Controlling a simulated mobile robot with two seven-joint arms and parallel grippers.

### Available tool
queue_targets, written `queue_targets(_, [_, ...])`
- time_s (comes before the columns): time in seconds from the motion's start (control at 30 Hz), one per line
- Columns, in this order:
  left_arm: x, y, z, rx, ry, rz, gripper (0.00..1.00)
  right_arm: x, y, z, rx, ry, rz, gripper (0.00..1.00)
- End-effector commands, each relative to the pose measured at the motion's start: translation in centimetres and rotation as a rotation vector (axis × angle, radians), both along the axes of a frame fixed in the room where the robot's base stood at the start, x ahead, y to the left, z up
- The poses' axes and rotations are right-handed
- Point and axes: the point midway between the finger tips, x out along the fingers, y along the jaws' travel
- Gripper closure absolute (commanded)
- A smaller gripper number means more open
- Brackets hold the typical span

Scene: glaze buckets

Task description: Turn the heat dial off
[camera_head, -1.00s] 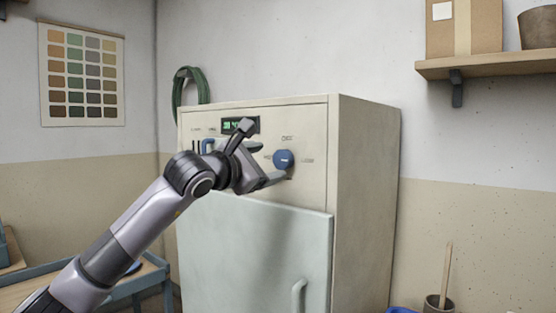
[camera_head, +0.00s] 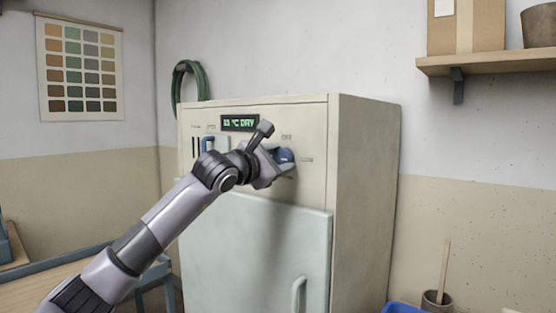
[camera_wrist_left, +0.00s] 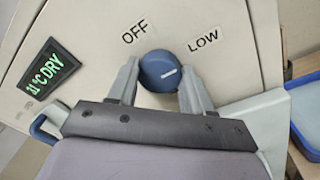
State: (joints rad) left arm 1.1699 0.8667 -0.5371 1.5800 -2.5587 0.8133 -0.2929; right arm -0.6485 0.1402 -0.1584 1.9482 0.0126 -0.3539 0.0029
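The heat dial (camera_head: 286,155) is a round blue knob on the upper front panel of the cream cabinet (camera_head: 365,200). In the left wrist view the dial (camera_wrist_left: 158,66) has a white mark, which lies toward its right side. The label OFF (camera_wrist_left: 134,32) is at its upper left and LOW (camera_wrist_left: 203,40) at its upper right. My left gripper (camera_head: 280,160) is at the dial, with one finger on each side of it. In the wrist view the left gripper's fingers (camera_wrist_left: 161,82) look open, with narrow gaps beside the dial. My right gripper is out of view.
A lit display (camera_head: 240,123) reading DRY and a blue-handled switch (camera_head: 208,144) are left of the dial. Below is the pale door (camera_head: 250,245) with its handle (camera_head: 299,293). A wooden shelf (camera_head: 500,62) is on the right wall.

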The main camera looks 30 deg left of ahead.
Motion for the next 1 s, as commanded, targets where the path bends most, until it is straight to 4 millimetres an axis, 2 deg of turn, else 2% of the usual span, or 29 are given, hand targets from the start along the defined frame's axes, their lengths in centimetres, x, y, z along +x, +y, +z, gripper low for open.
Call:
queue_targets(0.27, [0.0, 0.0, -0.2, -0.027, 0.003, -0.001, 0.80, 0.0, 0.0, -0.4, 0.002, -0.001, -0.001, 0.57])
queue_targets(0.47, [0.0, -0.1, -0.3, -0.120, 0.010, -0.001, 0.80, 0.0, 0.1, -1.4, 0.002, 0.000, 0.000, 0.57])
queue_targets(0.63, [0.0, 0.0, -0.3, -0.254, 0.021, -0.001, 0.80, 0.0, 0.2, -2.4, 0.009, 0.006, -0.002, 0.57])
queue_targets(1.0, [0.0, 0.1, 0.0, -0.604, 0.050, 0.001, 0.80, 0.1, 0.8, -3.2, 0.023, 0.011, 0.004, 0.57])
